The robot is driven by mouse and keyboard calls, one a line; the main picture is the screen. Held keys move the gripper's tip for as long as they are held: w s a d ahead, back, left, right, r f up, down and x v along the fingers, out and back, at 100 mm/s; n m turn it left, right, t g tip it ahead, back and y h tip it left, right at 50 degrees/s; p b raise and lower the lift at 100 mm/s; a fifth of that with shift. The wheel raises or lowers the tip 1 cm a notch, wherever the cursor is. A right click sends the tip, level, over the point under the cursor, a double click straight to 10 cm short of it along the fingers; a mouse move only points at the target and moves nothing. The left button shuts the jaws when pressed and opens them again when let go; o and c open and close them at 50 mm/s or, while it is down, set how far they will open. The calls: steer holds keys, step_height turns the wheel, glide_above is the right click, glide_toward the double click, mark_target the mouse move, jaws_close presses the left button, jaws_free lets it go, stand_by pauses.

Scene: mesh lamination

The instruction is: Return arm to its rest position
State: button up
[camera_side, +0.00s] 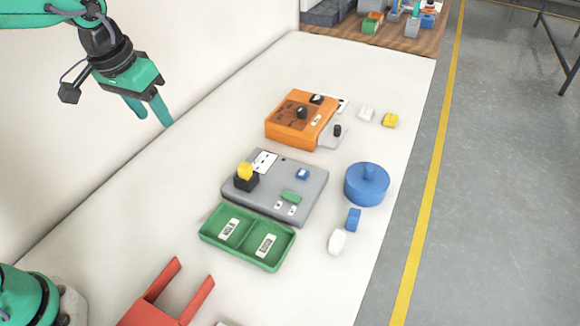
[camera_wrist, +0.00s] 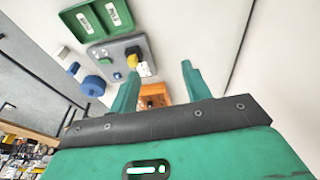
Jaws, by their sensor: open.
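My gripper (camera_side: 149,109) is raised in the air at the upper left of the side view, above the white table and well apart from everything on it. Its two green fingers are spread with nothing between them. In the wrist view the open gripper (camera_wrist: 158,88) shows both fingers, with the table's objects in the background. My arm enters from the top left of the side view.
On the white table (camera_side: 130,205) stand an orange box (camera_side: 296,120), a grey panel (camera_side: 262,202), a green two-part tray (camera_side: 246,258), a blue round lidded piece (camera_side: 366,185) and a red forked piece (camera_side: 160,305). Small white, blue and yellow blocks lie right. The table's left side is clear.

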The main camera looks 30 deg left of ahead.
steer(key=s+a+t, duration=0.2)
steer(key=s+a, duration=0.4)
steer(key=s, duration=0.7)
steer(key=shift+t, duration=0.4)
